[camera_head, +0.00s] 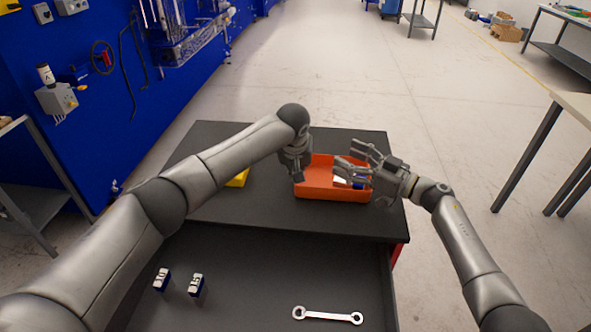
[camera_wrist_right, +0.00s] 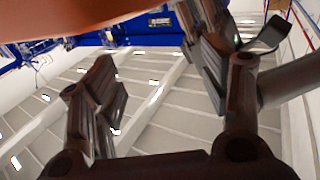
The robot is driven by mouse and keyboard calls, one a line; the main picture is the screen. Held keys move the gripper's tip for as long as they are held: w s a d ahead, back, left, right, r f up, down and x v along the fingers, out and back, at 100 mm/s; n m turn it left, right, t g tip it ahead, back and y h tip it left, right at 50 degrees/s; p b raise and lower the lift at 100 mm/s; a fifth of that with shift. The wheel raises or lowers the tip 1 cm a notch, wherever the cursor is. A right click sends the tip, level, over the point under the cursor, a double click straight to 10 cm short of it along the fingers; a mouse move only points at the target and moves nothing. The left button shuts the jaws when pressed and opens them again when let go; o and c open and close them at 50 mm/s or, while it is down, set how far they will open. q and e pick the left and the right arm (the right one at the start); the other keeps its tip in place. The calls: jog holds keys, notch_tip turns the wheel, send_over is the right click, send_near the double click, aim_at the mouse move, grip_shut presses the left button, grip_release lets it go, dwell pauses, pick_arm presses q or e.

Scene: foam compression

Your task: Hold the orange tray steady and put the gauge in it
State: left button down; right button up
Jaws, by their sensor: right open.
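The orange tray (camera_head: 315,178) stands on the dark cabinet top. My left gripper (camera_head: 298,172) points down at the tray's left end; whether its fingers touch or grip the wall I cannot tell. My right gripper (camera_head: 346,171) is open over the tray's right part, coming from the right. A small white and blue item (camera_head: 341,181) shows in the tray beneath its fingers; it may be the gauge, but it is partly hidden. In the right wrist view the right gripper's fingers (camera_wrist_right: 165,90) are spread with nothing between them, and an orange surface (camera_wrist_right: 60,14) crosses the top left.
A yellow object (camera_head: 238,179) lies partly behind my left arm on the cabinet top (camera_head: 215,135).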

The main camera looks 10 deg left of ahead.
jog(key=r+v, duration=0.1)
jog(key=v, duration=0.9)
jog(key=shift+d+r, duration=0.35)
jog(key=shift+r, duration=0.05)
pick_arm(q)
jog(key=c, duration=2.1)
grip_release()
pick_arm(e)
jog(key=shift+w, duration=0.15)
pick_arm(q)
jog(key=o, duration=0.5)
jog(key=shift+o, duration=0.2)
